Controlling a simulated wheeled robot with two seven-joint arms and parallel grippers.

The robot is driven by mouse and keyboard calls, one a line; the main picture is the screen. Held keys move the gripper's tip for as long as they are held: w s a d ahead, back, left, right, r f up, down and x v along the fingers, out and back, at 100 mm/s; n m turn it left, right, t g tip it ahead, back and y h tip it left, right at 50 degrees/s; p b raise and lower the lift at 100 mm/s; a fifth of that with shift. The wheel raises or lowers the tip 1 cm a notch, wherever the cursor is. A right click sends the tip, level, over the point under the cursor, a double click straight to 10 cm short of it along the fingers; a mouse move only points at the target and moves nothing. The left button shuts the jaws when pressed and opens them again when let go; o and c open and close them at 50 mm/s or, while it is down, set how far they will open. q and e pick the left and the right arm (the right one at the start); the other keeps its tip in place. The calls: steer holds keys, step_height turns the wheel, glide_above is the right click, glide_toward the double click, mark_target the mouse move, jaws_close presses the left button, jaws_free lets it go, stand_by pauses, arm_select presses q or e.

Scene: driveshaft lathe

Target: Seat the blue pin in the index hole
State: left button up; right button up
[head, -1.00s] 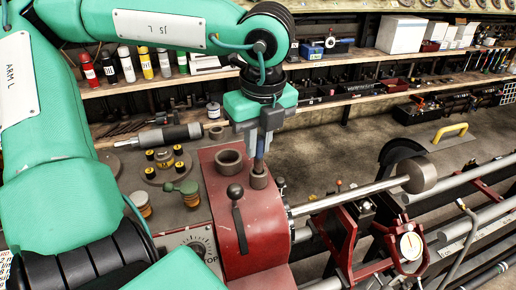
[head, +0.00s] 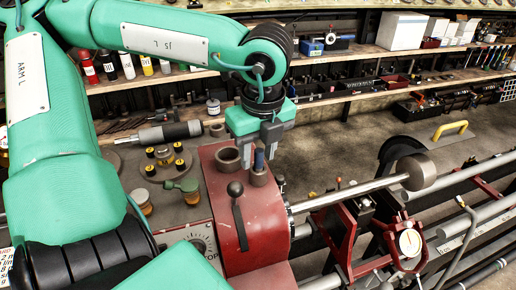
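The blue pin (head: 259,159) stands upright, with its lower end inside the small brown collar (head: 258,178) on top of the red housing (head: 236,205). The collar's rim hides that end, so I cannot tell how deep it sits. My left gripper (head: 261,152) is directly above the collar, pointing down, its grey fingers around the upper part of the pin and appearing shut on it. My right gripper does not show.
A wider brown ring (head: 228,158) sits beside the collar on the housing. A black-knobbed lever (head: 237,200) rises in front. A shaft with a round end (head: 418,172) extends right. A round holder with black-and-yellow pieces (head: 164,165) stands left.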

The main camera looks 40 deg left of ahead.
arm_select(q)
steer(key=shift+r, duration=0.3)
step_height(320, 180, up, 12)
steer(key=d+b, duration=0.1)
steer(key=b, duration=0.1)
steer(key=shift+s+d+f, duration=0.2)
steer(key=shift+f, duration=0.1)
stand_by(0.4)
